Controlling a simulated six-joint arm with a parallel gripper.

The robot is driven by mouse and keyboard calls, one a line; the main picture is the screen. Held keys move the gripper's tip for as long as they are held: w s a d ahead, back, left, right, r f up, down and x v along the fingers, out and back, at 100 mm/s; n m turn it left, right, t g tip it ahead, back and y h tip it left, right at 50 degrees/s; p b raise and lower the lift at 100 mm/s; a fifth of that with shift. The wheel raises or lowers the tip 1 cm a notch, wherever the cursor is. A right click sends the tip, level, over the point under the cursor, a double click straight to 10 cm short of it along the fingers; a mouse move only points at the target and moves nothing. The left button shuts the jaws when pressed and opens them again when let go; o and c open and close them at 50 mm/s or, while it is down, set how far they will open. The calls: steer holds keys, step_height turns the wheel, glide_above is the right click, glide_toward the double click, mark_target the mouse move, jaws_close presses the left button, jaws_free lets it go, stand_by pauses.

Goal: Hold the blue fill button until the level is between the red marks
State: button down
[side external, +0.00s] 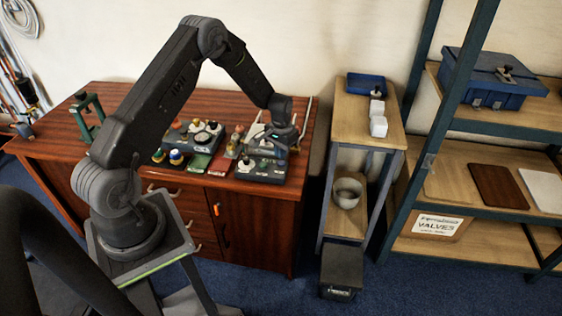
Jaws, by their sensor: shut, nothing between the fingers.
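My gripper (281,139) is at the end of my arm, over the right part of the reddish-brown wooden cabinet top. It is shut and appears empty. It is just above a dark control box (262,170) with small knobs and buttons, and it hides part of that box. I cannot tell whether the gripper touches anything on it. A blue button, the level and the red marks cannot be made out at this size.
A second dark panel (193,137) with round fittings lies left of the control box. A green stand (85,120) is at the cabinet's left. A narrow side table (350,110) with a blue tray (366,84) and white blocks (378,126), and a shelf rack (480,215), stand at right.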

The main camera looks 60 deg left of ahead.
steer(key=shift+f, duration=1.5)
stand_by(2.1)
steer(key=shift+r, duration=4.05)
step_height(320, 180, up, 13)
steer(key=t, duration=0.1)
glide_above(282, 162)
steer(key=s+d, duration=0.2)
steer(key=d, duration=0.4)
steer(key=s+d+r+m+t, duration=0.1)
steer(key=s+d+r+t, duration=0.1)
steer(key=s+d+r, duration=0.5)
steer(key=s+d+r+m+t, duration=0.1)
steer(key=s+d+r, duration=0.2)
steer(key=s, duration=0.5)
steer(key=s+d+r+m+t, duration=0.1)
steer(key=s+d+r, duration=0.3)
steer(key=s, duration=0.5)
steer(key=shift+r+t, duration=0.15)
steer(key=shift+t, duration=0.15)
